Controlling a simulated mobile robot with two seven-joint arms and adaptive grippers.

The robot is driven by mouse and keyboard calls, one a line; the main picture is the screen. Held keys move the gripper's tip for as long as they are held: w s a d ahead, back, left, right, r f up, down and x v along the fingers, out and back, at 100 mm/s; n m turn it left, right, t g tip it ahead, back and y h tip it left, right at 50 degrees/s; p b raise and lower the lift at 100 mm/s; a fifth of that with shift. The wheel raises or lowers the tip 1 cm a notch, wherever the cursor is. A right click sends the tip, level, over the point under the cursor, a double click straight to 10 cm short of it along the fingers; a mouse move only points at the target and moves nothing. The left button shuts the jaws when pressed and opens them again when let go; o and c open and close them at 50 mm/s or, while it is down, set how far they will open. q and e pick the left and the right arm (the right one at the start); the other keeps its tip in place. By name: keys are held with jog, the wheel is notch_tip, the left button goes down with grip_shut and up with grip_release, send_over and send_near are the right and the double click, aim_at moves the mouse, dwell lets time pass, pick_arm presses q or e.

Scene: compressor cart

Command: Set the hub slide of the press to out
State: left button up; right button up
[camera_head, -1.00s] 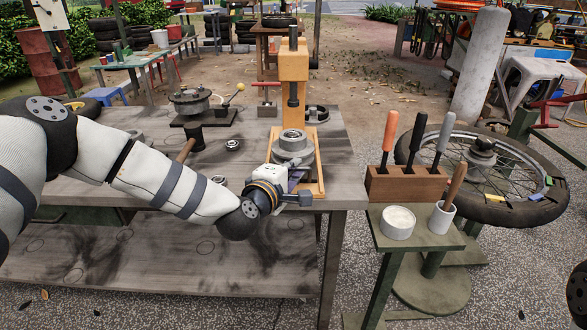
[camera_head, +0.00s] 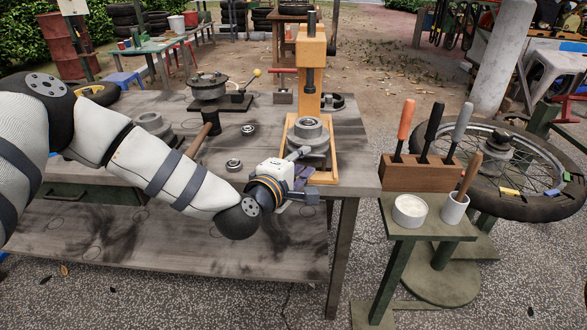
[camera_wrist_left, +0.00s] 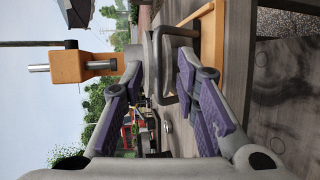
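The orange press (camera_head: 312,75) stands at the right end of the workbench, its ram above a grey hub (camera_head: 309,130). The hub sits low in the press's orange base frame; how far its slide is out I cannot tell. My left gripper (camera_head: 300,165) is at the front of the press base. In the left wrist view, its purple-padded fingers (camera_wrist_left: 158,85) are spread apart, with a dark bar-like handle (camera_wrist_left: 182,75) at or just beyond the fingertips. Contact cannot be told. The press head (camera_wrist_left: 85,67) shows there at the left. My right gripper is out of view.
On the bench (camera_head: 345,150) are a mallet (camera_head: 207,123), small bearing rings (camera_head: 234,165) and a black-based fixture (camera_head: 215,95). To the right, a stand (camera_head: 425,228) carries a wooden tool block (camera_head: 417,173), a white tub (camera_head: 409,210) and a cup (camera_head: 455,209).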

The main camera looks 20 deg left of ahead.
pick_arm(q)
jog(key=v, duration=0.8)
jog(key=shift+s, duration=0.25)
jog(key=s+d+f+m+g+h+p, duration=0.1)
jog(key=s+d+f+m+g, duration=0.3)
jog(key=s+f, duration=0.65)
jog(key=s+d+f+m+g+h, duration=0.1)
jog(key=s+f+m+g, duration=0.5)
jog(key=s+f, duration=0.45)
jog(key=s+a+f+m+g+y, duration=0.1)
jog(key=s+a+m+g, duration=0.1)
jog(key=s, duration=0.5)
jog(key=s+a+f+m+g+y, duration=0.1)
jog(key=s+a+m+g, duration=0.1)
jog(key=s, duration=0.6)
jog(key=s+a+f+m+g+y+p, duration=0.1)
jog(key=s+a+m+g+y, duration=0.1)
jog(key=s, duration=0.5)
jog(key=a+m+g, duration=0.1)
jog(key=a+g, duration=0.1)
jog(key=a, duration=0.1)
jog(key=shift+s, duration=0.3)
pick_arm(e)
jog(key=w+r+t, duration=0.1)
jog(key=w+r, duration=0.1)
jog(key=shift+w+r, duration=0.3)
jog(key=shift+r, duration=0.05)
pick_arm(q)
jog(key=shift+f, duration=0.1)
